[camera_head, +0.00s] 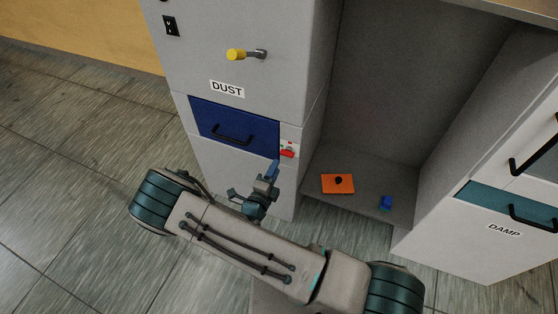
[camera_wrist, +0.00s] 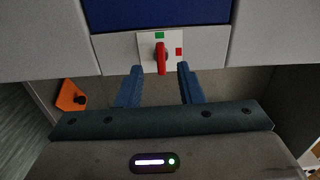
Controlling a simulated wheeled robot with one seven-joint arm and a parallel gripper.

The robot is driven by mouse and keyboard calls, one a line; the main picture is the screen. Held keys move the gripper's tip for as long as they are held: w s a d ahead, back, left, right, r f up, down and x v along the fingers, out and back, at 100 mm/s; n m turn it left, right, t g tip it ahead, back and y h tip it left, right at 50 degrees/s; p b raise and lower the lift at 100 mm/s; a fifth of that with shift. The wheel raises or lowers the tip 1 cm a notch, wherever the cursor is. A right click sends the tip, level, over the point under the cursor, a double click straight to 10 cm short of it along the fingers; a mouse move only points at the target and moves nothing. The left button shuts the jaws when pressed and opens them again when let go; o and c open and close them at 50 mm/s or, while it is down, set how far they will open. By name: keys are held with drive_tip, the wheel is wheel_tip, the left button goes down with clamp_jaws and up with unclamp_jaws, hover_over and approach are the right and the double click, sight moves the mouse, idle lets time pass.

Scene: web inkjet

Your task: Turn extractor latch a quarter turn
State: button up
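The extractor latch is a red handle (camera_wrist: 160,58) on a pale plate, below a blue drawer front; it also shows small in the head view (camera_head: 288,152). In the wrist view the handle stands upright in the picture, its top end near a green mark (camera_wrist: 159,35). A red mark (camera_wrist: 179,51) is to its right. My gripper (camera_wrist: 160,67) is open, with its two blue fingers apart and the lower part of the handle between their tips in the picture. I cannot tell whether the fingers touch it. In the head view my gripper (camera_head: 272,170) is just below the latch.
The blue drawer (camera_head: 235,125) with a dark handle is under the DUST label (camera_head: 227,89); a yellow-ended lever (camera_head: 238,54) is above. An orange block (camera_head: 338,184) and a small blue block (camera_head: 386,202) lie in the recess. The DAMP cabinet (camera_head: 450,228) stands right.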

drive_tip(key=v, duration=0.8)
drive_tip(key=shift+r, duration=0.1)
drive_tip(key=s+d+r+m+g+h+p, duration=0.1)
drive_tip(key=d+r+m+g+h+p, duration=0.1)
drive_tip(key=d+r+m+g, duration=0.85)
drive_tip(key=s+d+r+m+g+h+p, duration=0.1)
drive_tip(key=d+r+m+g+h+p, duration=0.15)
drive_tip(key=d+r+m+g, duration=0.75)
drive_tip(key=s+r+m+t+y+p, duration=0.2)
drive_tip(key=s+r+m+y, duration=0.3)
drive_tip(key=r+m, duration=0.5)
drive_tip(key=s+d+r+m+t+y+p, duration=0.1)
drive_tip(key=s+r+m+t+y, duration=0.3)
drive_tip(key=r+m, duration=0.6)
drive_tip(key=s+m+y+p, duration=0.1)
drive_tip(key=m, duration=0.9)
drive_tip(key=shift+r+y, duration=0.25)
drive_tip(key=shift+y, duration=0.1)
